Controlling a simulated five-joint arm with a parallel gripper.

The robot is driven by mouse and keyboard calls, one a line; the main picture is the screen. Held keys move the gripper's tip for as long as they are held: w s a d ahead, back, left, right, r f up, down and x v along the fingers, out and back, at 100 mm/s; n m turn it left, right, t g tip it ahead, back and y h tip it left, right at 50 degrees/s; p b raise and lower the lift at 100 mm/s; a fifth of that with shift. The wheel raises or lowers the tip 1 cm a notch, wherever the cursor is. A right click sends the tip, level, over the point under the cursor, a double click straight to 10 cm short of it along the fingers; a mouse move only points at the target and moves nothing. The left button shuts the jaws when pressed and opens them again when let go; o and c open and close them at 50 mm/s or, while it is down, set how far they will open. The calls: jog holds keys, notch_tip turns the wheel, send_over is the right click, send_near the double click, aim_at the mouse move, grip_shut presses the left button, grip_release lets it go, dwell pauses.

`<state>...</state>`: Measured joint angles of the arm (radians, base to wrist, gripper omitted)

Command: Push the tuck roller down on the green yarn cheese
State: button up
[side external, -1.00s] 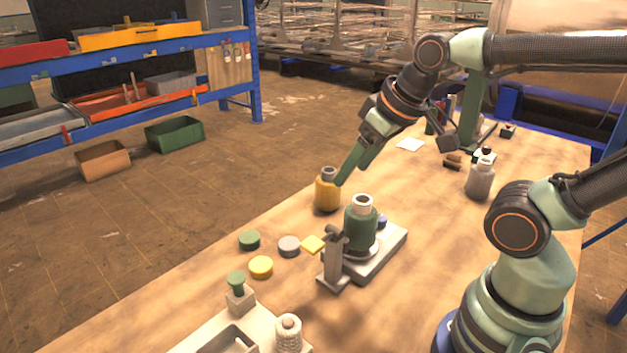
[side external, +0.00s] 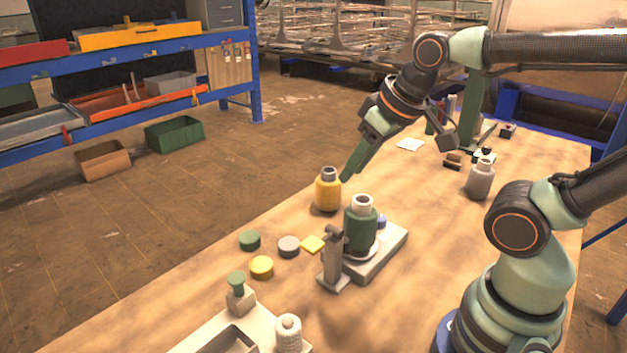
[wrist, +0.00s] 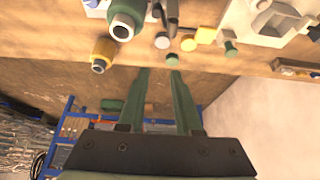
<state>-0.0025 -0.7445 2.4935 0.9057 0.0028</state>
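The green yarn cheese (side external: 360,230) stands upright on a grey base, its pale core showing at the top. It also shows at the top of the wrist view (wrist: 124,20). A grey upright post with an arm, which looks like the tuck roller (side external: 333,260), stands at its front left; I cannot tell whether it touches the cheese. My gripper (side external: 346,177) is above and behind the green cheese, near the yellow yarn cheese (side external: 328,190). In the wrist view its two fingers (wrist: 160,72) are apart with nothing between them.
Green, grey and yellow round pieces (side external: 261,267) and a yellow square (side external: 313,244) lie left of the base. A pale tray (side external: 200,340) with a green-topped knob is at the front. A grey bottle-shaped item (side external: 480,180) stands at the right. The table's left edge is close.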

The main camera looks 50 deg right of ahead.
jog(key=shift+w+a+r, duration=0.1)
jog(key=shift+a+r, duration=0.1)
jog(key=shift+a, duration=0.05)
grip_shut()
jog(key=w+a+r+g, duration=0.2)
jog(key=a+r+g, duration=0.2)
jog(key=a, duration=0.4)
jog(key=shift+w+g, duration=0.2)
jog(key=shift+g, duration=0.6)
